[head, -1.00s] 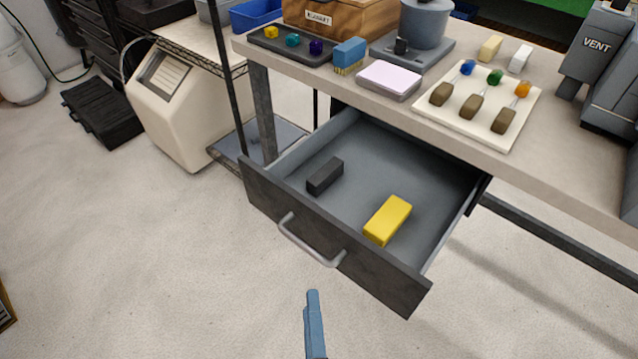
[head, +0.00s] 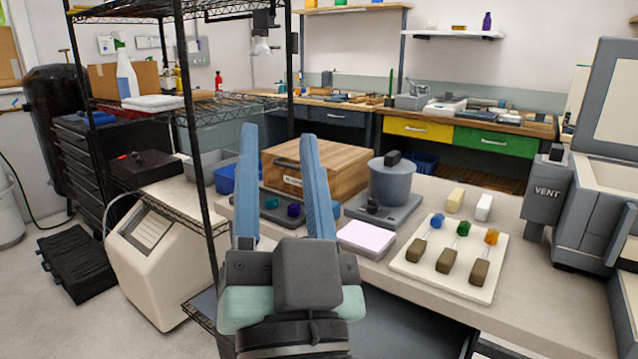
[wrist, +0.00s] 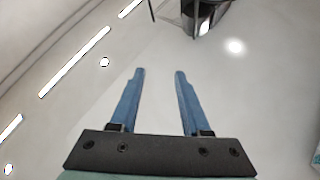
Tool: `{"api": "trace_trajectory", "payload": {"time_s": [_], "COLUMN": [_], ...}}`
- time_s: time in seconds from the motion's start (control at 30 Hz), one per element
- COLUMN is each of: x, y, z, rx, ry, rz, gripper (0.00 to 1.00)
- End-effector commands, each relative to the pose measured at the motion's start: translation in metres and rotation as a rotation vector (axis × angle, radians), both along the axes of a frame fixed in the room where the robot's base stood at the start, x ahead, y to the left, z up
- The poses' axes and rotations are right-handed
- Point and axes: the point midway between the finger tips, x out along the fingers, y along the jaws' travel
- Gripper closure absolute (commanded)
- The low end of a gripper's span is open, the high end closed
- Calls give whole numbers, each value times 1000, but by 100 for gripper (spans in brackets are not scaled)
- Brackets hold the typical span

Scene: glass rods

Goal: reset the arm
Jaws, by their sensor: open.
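My gripper (head: 279,140) is raised in the middle of the head view, its two blue fingers pointing up. The fingers are spread apart with nothing between them. In the wrist view my gripper (wrist: 160,73) is also open and empty, facing a pale surface with bright light strips, which looks like the ceiling. In the head view the gripper stands in front of the wooden box and hides part of the bench's left end.
The workbench (head: 520,235) holds a white board (head: 408,265) with three glass rods with blue, green and orange ends, a grey pot (head: 390,185) and a vent machine (head: 548,190). A black wire shelf (head: 215,115) stands close left of my gripper.

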Motion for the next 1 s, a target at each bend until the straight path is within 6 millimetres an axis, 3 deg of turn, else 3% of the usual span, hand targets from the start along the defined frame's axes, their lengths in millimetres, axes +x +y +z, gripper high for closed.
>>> {"api": "trace_trajectory", "payload": {"time_s": [0.03,0.1,0.3,0.57,1.0], "x": [-8,-19,-56,-52,-51], "y": [-5,-12,-31,-30,-29], "z": [26,53,119,182,311], "rx": [-44,-101,-221,-220,-219], "ry": [-57,-113,-250,-236,-235], "rz": [-55,-132,-349,-340,-335], "gripper": [53,53,53,53,53]}}
